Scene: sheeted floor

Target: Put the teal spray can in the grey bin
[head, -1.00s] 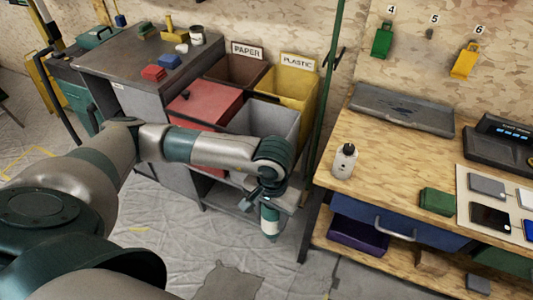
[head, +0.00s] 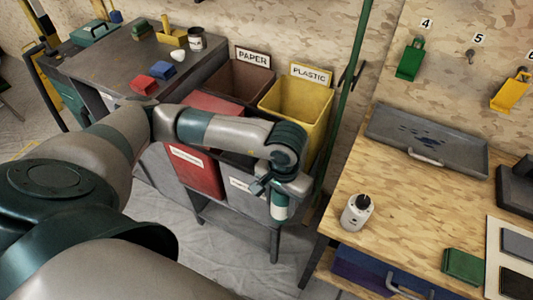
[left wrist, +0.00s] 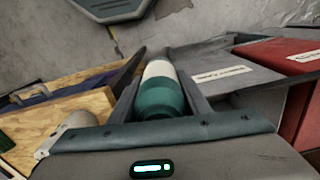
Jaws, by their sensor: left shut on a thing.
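My left gripper (head: 276,186) is shut on the teal spray can (head: 280,208). The can hangs below it, teal with a white band. In the left wrist view the can (left wrist: 160,92) lies between the two fingers, teal end toward the camera. The grey bin (head: 243,187) has a white label on its front. My forearm hides much of its opening. In the head view the can overlaps the bin's front right part; its exact depth is unclear. In the left wrist view the labelled grey bin (left wrist: 245,82) is right of the can. My right gripper is not in view.
A red bin (head: 197,172) stands left of the grey one. The brown PAPER bin (head: 240,78) and yellow PLASTIC bin (head: 292,107) stand behind. A green pole (head: 350,100) and a wooden workbench (head: 400,200) with a white bottle (head: 357,212) are at the right.

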